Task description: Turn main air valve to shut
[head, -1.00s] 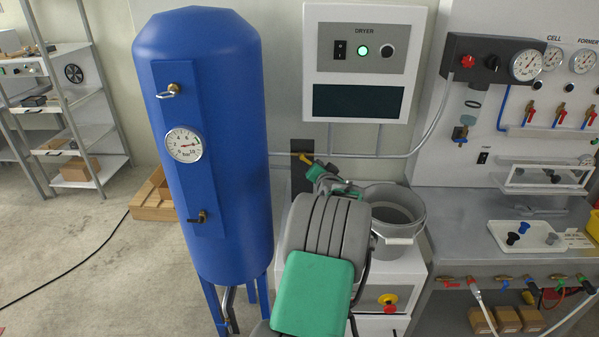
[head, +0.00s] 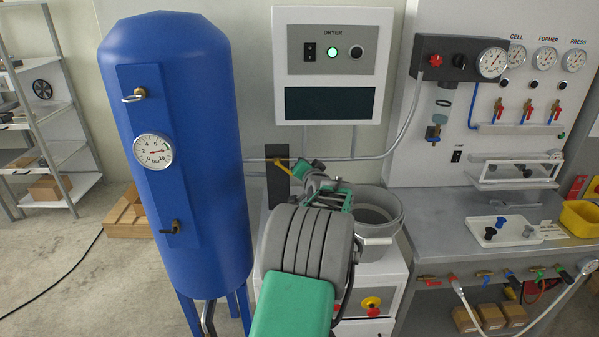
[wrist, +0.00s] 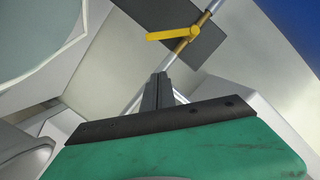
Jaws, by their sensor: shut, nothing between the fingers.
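The main air valve's yellow lever (head: 286,168) sits on a horizontal pipe in front of a dark plate, between the blue tank and the dryer stand. In the wrist view the lever (wrist: 172,34) lies slanted across the pipe, at a brass fitting. My gripper (head: 302,172) is just right of the lever in the head view, partly hidden by my own arm. In the wrist view my gripper (wrist: 160,78) has its dark fingers together and empty. The fingertips are below the lever in that picture, with a visible gap to it.
The blue tank (head: 180,110) with its gauge stands at left. A grey bucket (head: 380,215) is right of my gripper. The dryer panel (head: 333,62) hangs above. A bench (head: 440,220) with several small valves is at right.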

